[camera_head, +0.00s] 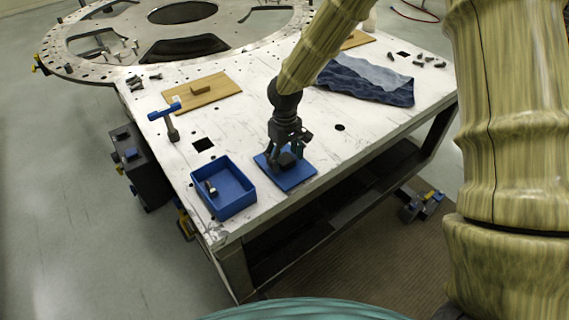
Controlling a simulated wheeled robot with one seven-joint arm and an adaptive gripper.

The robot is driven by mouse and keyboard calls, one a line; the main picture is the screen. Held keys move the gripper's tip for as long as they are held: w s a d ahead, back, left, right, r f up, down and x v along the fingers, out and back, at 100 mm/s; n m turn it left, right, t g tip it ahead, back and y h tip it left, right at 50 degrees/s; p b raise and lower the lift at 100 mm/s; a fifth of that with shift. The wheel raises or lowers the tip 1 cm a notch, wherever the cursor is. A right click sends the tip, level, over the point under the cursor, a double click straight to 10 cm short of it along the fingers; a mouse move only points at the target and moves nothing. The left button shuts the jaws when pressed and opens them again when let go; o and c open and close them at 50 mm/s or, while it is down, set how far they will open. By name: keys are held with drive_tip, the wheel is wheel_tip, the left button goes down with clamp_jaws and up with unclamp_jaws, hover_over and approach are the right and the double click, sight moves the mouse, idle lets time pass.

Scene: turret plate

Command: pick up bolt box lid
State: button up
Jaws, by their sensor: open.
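The bolt box lid (296,179) is a flat blue square plate lying on the white table near its front edge. A small dark block (287,160) sits on the middle of the lid, like a handle. My gripper (284,162) points down over the lid. It is open, and its fingers are low, around or beside the dark block. Contact cannot be made out. The blue bolt box (238,205) stands open just left of the lid, with a small bolt (211,188) inside.
The white table (250,120) holds a wooden board (222,88) with a small block, a blue-handled tool (168,120) and a crumpled blue cloth (365,82). Small dark parts lie at the far right. A large ring plate (60,62) adjoins behind. Open table surface lies right of the lid.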

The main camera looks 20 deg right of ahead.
drive_tip(key=shift+c, duration=0.2)
drive_tip(key=c, duration=1.1)
